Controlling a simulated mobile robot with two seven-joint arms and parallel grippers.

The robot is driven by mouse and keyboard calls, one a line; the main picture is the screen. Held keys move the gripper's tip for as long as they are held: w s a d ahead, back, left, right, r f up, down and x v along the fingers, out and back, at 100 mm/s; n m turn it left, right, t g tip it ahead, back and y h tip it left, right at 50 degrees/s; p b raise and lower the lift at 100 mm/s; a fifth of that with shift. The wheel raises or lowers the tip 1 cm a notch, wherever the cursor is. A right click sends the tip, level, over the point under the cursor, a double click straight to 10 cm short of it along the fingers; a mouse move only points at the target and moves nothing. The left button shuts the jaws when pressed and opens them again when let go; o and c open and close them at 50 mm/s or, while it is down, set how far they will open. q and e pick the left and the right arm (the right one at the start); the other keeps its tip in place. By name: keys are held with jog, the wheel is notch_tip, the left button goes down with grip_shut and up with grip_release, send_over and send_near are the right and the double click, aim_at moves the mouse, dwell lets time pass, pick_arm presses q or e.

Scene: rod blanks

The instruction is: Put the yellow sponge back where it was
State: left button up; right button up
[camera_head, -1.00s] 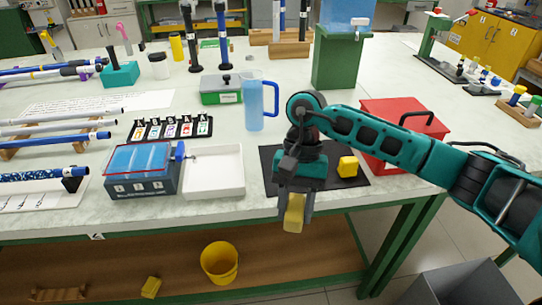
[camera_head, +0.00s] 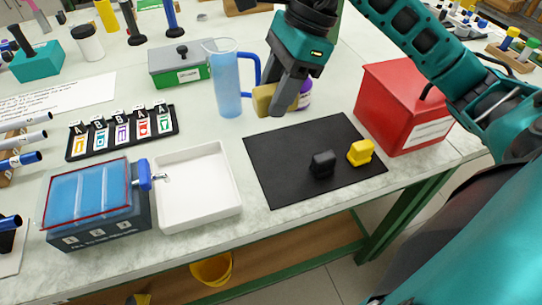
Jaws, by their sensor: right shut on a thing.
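The yellow sponge (camera_head: 264,99) is a small dull yellow block between the fingers of my right gripper (camera_head: 277,101). The gripper is shut on it and holds it above the table, just right of the blue pitcher (camera_head: 228,86) and beyond the far edge of the black mat (camera_head: 275,172) in the picture. The fingers hide part of the sponge. I cannot tell its exact height. My left gripper is not in view.
A black block (camera_head: 322,164) and a bright yellow block (camera_head: 360,152) stand on the mat. A white tray (camera_head: 228,206) is to its left, a red box (camera_head: 400,105) to its right. A purple jar (camera_head: 304,94) stands behind the gripper. The mat's left part is clear.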

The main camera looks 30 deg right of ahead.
jog(key=b, duration=0.1)
send_over(267, 170)
jog(key=d, duration=0.2)
jog(key=f, duration=1.2)
jog(key=shift+s+a, duration=0.25)
notch_tip(267, 170, down, 4)
jog(key=shift+b, duration=0.5)
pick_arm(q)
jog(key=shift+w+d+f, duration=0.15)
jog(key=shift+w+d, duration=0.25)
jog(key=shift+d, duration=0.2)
pick_arm(e)
jog(key=shift+f, duration=0.2)
jog(key=o, duration=0.9)
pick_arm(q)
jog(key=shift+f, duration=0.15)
pick_arm(e)
jog(key=shift+o, duration=0.2)
jog(key=shift+r, duration=0.15)
